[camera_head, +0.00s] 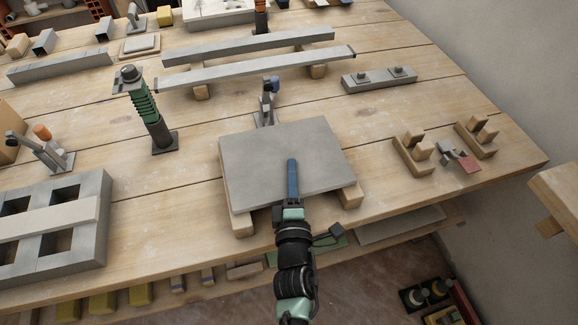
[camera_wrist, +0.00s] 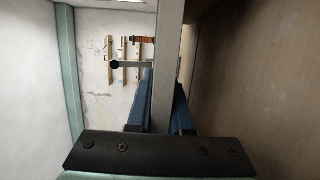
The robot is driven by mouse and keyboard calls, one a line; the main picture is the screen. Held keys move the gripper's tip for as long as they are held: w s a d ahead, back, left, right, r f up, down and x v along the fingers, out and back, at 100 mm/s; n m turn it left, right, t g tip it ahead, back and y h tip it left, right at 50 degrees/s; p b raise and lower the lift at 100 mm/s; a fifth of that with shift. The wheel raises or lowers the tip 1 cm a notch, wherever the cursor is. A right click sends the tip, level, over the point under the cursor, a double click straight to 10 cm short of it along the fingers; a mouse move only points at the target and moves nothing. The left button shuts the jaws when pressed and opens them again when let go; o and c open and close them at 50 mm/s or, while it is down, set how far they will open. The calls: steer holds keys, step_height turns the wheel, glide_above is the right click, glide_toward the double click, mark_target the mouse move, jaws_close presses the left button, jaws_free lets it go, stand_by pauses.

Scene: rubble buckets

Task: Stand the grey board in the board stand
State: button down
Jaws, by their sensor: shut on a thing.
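The grey board (camera_head: 258,165) lies flat across wooden bearers (camera_head: 242,222) near the table's front edge. My gripper (camera_head: 292,163) reaches in from the front, one blue finger lying over the board's top face. In the wrist view the board (camera_wrist: 169,50) appears edge-on between both blue fingers (camera_wrist: 164,95), which are shut on it. The lower finger is hidden in the head view. To the right are two small wooden slotted holders, a nearer one (camera_head: 405,160) and a farther one (camera_head: 474,143), apparently the board stand. Both slots look empty.
A toggle clamp (camera_head: 267,103) stands just behind the board. A green-and-black post (camera_head: 146,112) stands left, and a grey frame (camera_head: 92,240) lies front left. A small clamp with a red pad (camera_head: 465,160) sits between the holders. Bare tabletop (camera_head: 375,130) lies right of the board.

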step_height(320, 180, up, 18)
steer(key=p, duration=1.5)
